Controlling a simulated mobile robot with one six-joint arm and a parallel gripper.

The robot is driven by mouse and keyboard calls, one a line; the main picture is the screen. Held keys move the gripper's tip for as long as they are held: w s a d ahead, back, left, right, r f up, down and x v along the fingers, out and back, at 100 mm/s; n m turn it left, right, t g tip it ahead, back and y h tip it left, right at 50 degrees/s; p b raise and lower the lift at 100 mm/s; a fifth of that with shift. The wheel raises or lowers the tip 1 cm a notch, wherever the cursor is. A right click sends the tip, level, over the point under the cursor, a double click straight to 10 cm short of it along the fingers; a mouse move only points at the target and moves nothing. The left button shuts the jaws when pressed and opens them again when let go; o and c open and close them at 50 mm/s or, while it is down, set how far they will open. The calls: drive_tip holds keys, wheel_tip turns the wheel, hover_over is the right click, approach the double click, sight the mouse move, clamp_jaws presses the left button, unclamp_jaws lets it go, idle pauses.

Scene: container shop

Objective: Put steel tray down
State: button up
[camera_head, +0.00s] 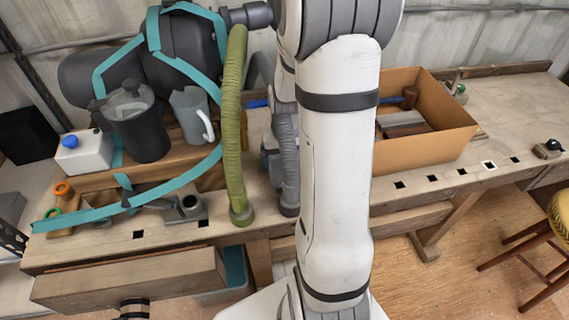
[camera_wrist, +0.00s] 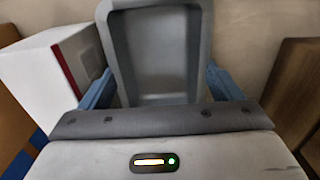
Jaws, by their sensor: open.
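The steel tray (camera_wrist: 155,60) is a grey, round-cornered, shallow tray. In the wrist view it is right in front of my gripper (camera_wrist: 160,88), and its inside looks empty. The two blue fingers stand apart, one on each side of the tray's near end. My gripper is open; whether either finger touches the tray is hard to tell. The tray's nearest edge is partly hidden by the gripper body. In the head view I cannot make out my gripper or the tray.
In the wrist view, a white box with a red stripe (camera_wrist: 50,75) is close on the left and a brown block (camera_wrist: 296,95) on the right. In the head view, a workbench (camera_head: 440,190) carries a cardboard box (camera_head: 435,150), a dark pitcher (camera_head: 140,130) and a white-and-blue container (camera_head: 85,155).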

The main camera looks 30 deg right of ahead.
sight(285, 173)
wheel_tip(285, 173, up, 10)
drive_tip(key=s+a+r+n+t, duration=0.1)
drive_tip(key=s+a+r, duration=0.2)
drive_tip(key=s+a, duration=0.3)
drive_tip(key=s+a+r+n+t, duration=0.1)
drive_tip(key=s+a+r+n, duration=0.1)
drive_tip(key=s+a, duration=0.4)
drive_tip(key=shift+a+r+p, duration=0.3)
drive_tip(key=shift+r+p, duration=0.1)
drive_tip(key=shift+r, duration=0.35)
drive_tip(key=shift+s, duration=0.1)
